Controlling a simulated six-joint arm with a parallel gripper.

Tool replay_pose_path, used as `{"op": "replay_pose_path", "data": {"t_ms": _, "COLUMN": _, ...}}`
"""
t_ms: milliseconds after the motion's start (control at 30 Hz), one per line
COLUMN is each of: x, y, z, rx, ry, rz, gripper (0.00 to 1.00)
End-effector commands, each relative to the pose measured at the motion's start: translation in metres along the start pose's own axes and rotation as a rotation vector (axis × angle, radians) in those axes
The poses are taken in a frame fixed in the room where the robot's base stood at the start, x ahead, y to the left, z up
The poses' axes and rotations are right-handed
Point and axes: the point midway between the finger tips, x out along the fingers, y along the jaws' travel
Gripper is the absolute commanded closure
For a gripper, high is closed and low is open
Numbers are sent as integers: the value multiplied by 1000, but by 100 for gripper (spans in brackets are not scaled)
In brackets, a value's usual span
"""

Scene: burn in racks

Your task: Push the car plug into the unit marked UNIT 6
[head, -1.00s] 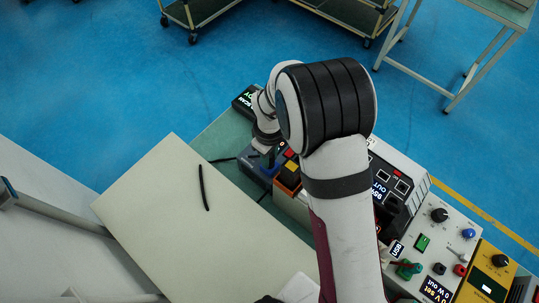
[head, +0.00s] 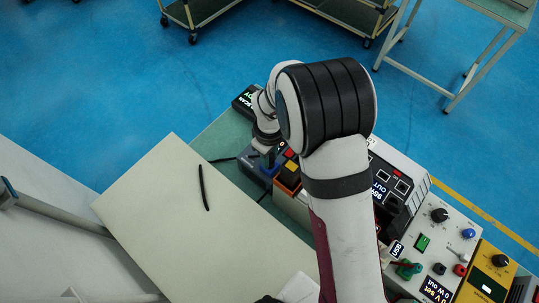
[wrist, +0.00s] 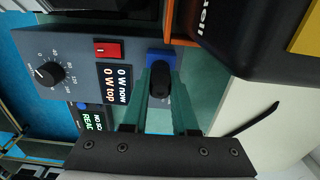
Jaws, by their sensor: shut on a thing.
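My gripper (wrist: 162,75) shows in the wrist view with its two green fingers shut on a short black rounded thing (wrist: 160,88), which looks like the car plug. It sits in front of a blue piece (wrist: 154,59) at the edge of a grey-blue box; I cannot tell whether they touch. I cannot read a UNIT 6 mark in either view.
The grey-blue box (wrist: 75,68) has a knob, a red switch (wrist: 107,50) and a display reading 0 W. A large black unit (wrist: 250,35) is close on the right. A black rod-like thing (head: 203,187) lies on the pale board (head: 160,210). Several instruments fill the bench's right side.

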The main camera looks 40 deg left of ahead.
Motion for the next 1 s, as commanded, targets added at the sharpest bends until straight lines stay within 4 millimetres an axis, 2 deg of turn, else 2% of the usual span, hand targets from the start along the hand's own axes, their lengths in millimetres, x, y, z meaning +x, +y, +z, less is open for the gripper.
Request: {"op": "replay_pose_path", "data": {"t_ms": 1000, "x": -11, "y": 0, "z": 0, "rx": -1, "ry": 1, "rz": 1, "gripper": 100}}
